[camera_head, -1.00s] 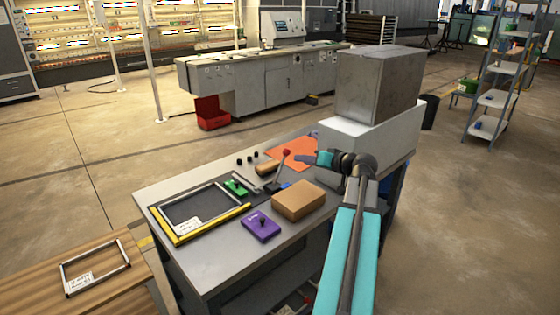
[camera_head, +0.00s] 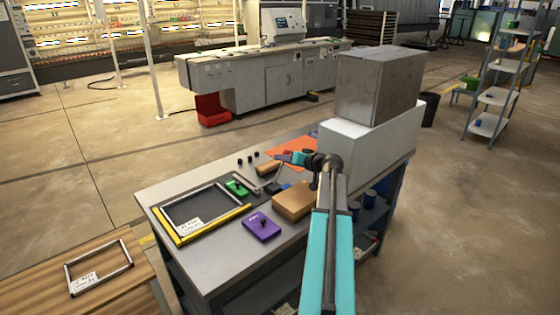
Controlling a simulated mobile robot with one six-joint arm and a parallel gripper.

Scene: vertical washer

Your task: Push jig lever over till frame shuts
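The jig on the workbench has a yellow edge bar (camera_head: 212,226), with a silver frame (camera_head: 184,193) around a dark panel. A white label lies at its front. To its right, the thin jig lever (camera_head: 277,177) rises near a small blue block. Its red knob is hidden now behind or at the tip of my gripper (camera_head: 284,157). My gripper reaches in from the right, over the orange sheet. It is too small to tell whether its fingers are open or shut, or whether they touch the lever.
A green block (camera_head: 236,187), a purple block (camera_head: 261,226) and a brown box (camera_head: 294,201) sit near the jig. A large grey box (camera_head: 379,84) on a white box (camera_head: 370,140) stands at the back right. A wooden table (camera_head: 98,270) is at front left.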

